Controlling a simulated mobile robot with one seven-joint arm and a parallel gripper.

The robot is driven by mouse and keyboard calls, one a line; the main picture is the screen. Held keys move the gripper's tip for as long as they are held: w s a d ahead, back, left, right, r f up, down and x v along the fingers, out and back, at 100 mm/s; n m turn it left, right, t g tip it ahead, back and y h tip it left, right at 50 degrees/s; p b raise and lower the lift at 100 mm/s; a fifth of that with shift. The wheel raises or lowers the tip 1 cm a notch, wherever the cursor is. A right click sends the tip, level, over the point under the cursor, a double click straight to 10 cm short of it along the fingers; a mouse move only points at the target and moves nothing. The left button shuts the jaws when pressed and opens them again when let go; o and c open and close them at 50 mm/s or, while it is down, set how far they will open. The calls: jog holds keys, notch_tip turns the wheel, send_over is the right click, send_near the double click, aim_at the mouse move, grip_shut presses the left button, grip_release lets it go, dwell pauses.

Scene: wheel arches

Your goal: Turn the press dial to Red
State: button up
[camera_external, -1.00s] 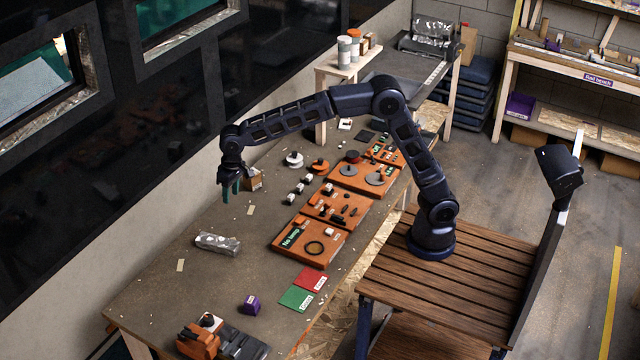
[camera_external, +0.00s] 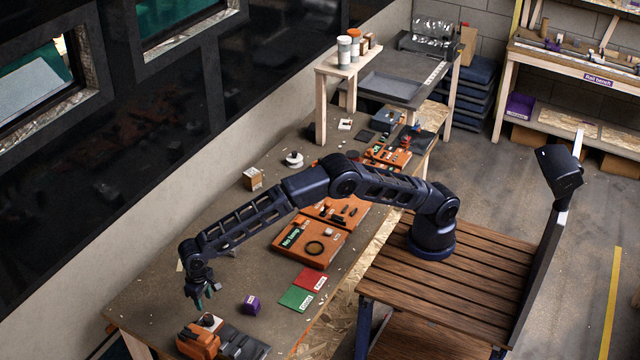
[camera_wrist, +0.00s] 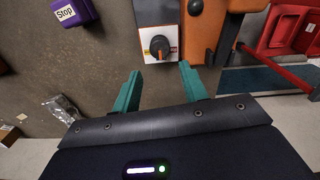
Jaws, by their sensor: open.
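The press dial (camera_wrist: 159,46) is a round black knob with an orange plate and a light mark, on a small pale box, at the upper middle of the wrist view. Its colour labels are too small to read. In the external view the dial's pale box (camera_external: 208,320) stands beside the orange press (camera_external: 198,342) at the near end of the bench. My gripper (camera_wrist: 160,72) is open and empty, its two green fingers pointing at the dial and apart from it. In the external view my gripper (camera_external: 206,298) hangs just above and behind the dial.
A purple Stop block (camera_wrist: 76,12) sits left of the dial; it also shows in the external view (camera_external: 251,305). Green (camera_external: 296,298) and red (camera_external: 312,279) mats lie to the right. A foil packet (camera_wrist: 62,108) lies on the bench (camera_external: 150,300), which is clear at left.

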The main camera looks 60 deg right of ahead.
aim_at(208, 317)
notch_tip(208, 317, down, 11)
jog(key=shift+r, duration=0.2)
dwell(0.3)
jog(key=shift+c, duration=0.2)
jog(key=c, duration=0.7)
